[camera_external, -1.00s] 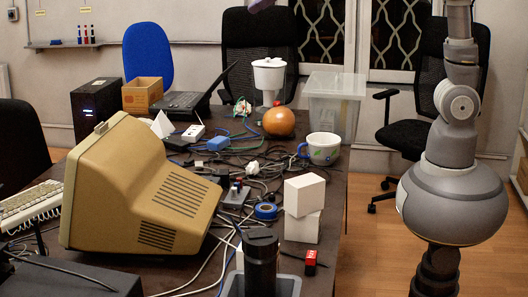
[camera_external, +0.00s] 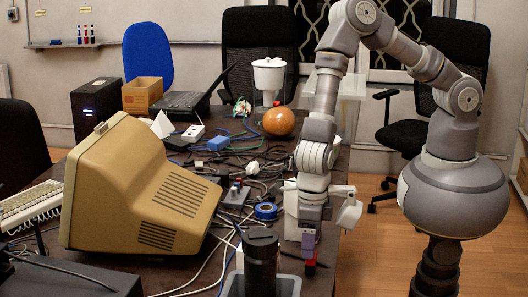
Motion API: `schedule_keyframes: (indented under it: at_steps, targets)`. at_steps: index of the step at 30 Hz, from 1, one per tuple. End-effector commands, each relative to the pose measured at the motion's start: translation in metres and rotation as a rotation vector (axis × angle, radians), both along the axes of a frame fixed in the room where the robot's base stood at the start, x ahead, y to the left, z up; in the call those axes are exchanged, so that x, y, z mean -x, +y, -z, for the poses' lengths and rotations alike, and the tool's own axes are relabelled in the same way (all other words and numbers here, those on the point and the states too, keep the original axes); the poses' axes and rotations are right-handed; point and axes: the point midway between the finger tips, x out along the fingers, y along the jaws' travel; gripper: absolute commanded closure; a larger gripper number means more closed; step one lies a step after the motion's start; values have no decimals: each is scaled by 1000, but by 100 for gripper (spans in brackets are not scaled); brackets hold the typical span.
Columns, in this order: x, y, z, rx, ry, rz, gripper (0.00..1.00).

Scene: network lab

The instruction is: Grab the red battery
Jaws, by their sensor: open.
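The red battery (camera_external: 310,270) is near the table's front right edge, just right of the black cylinder. Only a small red part of it shows, below my gripper. My gripper (camera_external: 308,255) points down at the battery, with its purple finger part right above or around it. It is open. I cannot tell whether the fingers touch the battery, as they hide most of it.
A black cylinder (camera_external: 261,262) stands in a grey tray (camera_external: 290,288) close left of my gripper. White boxes (camera_external: 291,207) stand behind it, partly hidden by my arm. Blue tape (camera_external: 266,211), cables and a beige monitor (camera_external: 135,190) fill the left.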

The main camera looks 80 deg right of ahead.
Motion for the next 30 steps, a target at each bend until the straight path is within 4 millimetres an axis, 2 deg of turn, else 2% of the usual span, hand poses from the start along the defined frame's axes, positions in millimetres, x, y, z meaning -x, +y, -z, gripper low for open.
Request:
schedule_keyframes:
  at_steps: [9,12,17,25,30]
  targets:
    - [5,-4,48,1,0,0,32]
    - [4,-4,54,0,-2,1,32]
    - [4,-4,52,0,-2,2,32]
    - [4,-4,52,0,-2,3,90]
    - [4,-4,51,0,-2,3,90]
